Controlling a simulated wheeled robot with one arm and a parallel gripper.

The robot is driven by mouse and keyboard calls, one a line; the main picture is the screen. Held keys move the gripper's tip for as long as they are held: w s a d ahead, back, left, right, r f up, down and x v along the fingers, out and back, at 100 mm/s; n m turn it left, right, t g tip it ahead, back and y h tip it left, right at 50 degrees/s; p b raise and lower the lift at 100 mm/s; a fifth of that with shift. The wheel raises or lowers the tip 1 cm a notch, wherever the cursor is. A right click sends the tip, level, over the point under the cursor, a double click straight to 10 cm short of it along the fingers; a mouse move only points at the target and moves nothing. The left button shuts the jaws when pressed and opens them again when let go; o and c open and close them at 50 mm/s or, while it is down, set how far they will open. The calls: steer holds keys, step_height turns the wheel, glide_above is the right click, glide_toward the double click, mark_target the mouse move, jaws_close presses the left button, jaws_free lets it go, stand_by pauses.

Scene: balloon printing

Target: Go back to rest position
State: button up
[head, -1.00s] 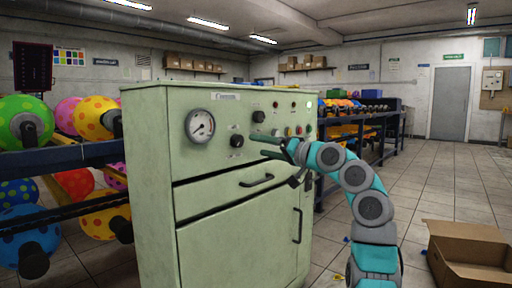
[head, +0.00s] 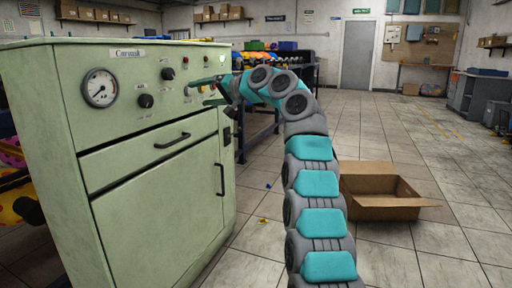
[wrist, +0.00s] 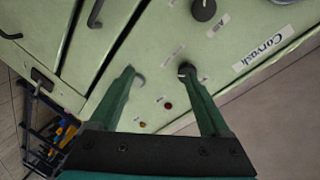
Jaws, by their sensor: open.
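My gripper (head: 205,90) is open and empty in the head view, in front of the upper right part of the green machine's (head: 160,220) control panel. In the wrist view my gripper (wrist: 158,75) has its two green fingers spread wide over the panel, with a black knob near the right fingertip and a grey knob near the left one. I cannot tell whether the fingertips touch the panel. My arm reaches up and bends left toward the machine.
An open cardboard box (head: 385,207) sits on the tiled floor right of my arm. A grey door (head: 357,55) is in the back wall, and a grey cabinet (head: 478,98) stands far right. The floor between is mostly clear.

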steer(key=s+d+f+g+h+p, duration=0.2)
steer(key=s+d+f, duration=0.8)
steer(key=s, duration=0.9)
steer(key=s+d+f+g+h+p, duration=0.3)
steer(key=s+d+f+h, duration=0.4)
steer(key=s, duration=1.3)
steer(key=s+d+f+m+g+h+p, duration=0.1)
steer(key=s+d+f+g+h+p, duration=0.2)
steer(key=s+d+f, duration=1)
steer(key=s+d+g+h, duration=0.1)
steer(key=s, duration=0.6)
steer(key=shift+d+f+g+h, duration=0.15)
steer(key=shift+d+g+h, duration=0.1)
steer(key=shift+g+h, duration=0.15)
steer(key=shift+c, duration=0.3)
